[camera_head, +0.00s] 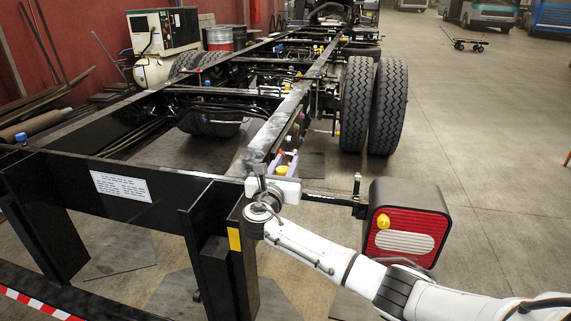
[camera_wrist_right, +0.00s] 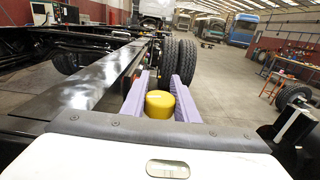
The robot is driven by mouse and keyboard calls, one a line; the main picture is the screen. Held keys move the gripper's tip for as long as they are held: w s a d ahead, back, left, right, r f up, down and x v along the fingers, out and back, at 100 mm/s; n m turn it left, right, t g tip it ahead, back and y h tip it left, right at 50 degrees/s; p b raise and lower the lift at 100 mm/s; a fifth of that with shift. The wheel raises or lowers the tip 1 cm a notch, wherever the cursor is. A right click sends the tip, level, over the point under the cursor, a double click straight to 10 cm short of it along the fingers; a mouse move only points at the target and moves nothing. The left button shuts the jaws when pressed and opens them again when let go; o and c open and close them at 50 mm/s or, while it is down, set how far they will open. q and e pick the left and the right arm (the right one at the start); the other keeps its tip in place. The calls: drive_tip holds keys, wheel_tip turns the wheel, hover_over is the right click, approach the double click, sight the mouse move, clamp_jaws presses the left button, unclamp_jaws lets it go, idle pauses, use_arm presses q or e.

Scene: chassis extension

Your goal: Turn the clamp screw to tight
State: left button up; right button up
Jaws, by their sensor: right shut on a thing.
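My right gripper (camera_head: 285,162) reaches in over the chassis rail near its rear corner. In the right wrist view its two purple fingers (camera_wrist_right: 160,88) stand on either side of a round yellow knob (camera_wrist_right: 160,104), which looks like the head of the clamp screw. The fingers are shut on the knob. The rest of the screw and the clamp are hidden. My left gripper is not in view.
The black chassis frame (camera_head: 165,180) runs away from me. Twin tyres (camera_head: 374,105) are farther along the rail.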

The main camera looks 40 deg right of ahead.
sight(282, 174)
drive_tip(key=o, duration=1.1)
drive_tip(key=shift+c, duration=0.2)
drive_tip(key=v, duration=0.7)
drive_tip(key=shift+s+a, duration=0.2)
drive_tip(key=shift+s, duration=0.05)
